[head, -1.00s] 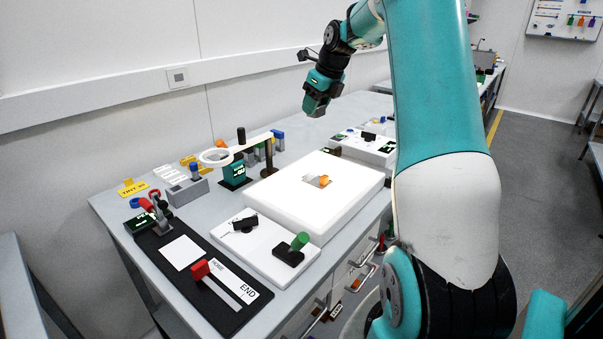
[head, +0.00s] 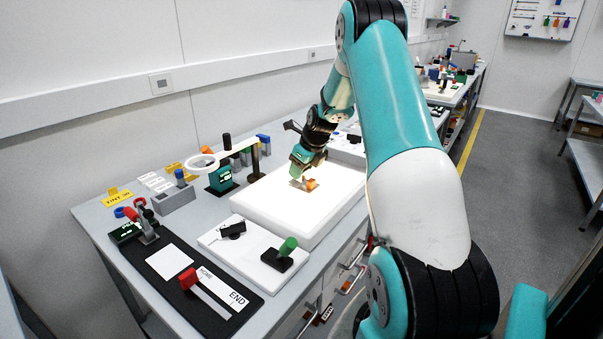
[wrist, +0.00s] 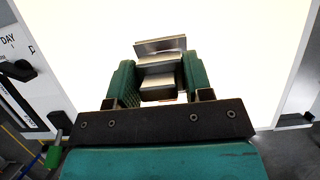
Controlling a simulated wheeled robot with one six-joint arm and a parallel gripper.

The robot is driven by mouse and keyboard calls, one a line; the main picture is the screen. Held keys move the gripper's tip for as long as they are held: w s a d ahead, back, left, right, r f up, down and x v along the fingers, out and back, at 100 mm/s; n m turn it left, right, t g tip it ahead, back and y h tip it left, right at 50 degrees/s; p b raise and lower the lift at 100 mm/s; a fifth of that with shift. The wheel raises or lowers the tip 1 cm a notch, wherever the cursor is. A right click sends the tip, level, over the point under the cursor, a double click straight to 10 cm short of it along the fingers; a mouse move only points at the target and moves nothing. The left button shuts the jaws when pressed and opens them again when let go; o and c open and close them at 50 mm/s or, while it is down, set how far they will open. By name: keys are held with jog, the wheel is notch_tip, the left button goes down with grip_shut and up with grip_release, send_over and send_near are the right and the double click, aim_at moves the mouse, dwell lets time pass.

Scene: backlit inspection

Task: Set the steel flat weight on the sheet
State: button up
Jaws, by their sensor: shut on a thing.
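My gripper (head: 297,174) is low over the glowing white light panel (head: 262,207) in the head view. In the wrist view my gripper (wrist: 159,84) has its green fingers shut on the steel flat weight (wrist: 161,62), a grey stepped metal piece lying between them. The panel's bright surface fills the view behind it. I cannot tell whether the weight touches the panel. A small orange-brown piece (head: 311,185) shows at the fingertips in the head view. A flat white square (head: 170,261) lies on the black board; I cannot tell whether it is the sheet.
A white tray (head: 246,262) with black parts and a green-knobbed piece (head: 287,248) stands in front of the panel. A ring magnifier (head: 203,162) on an arm stands behind it. The black board (head: 160,283) with a red-handled slider is at front left. Much of the panel is bare.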

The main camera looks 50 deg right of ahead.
jog(key=shift+f, duration=0.9)
jog(key=o, duration=1.1)
jog(key=shift+f, duration=0.1)
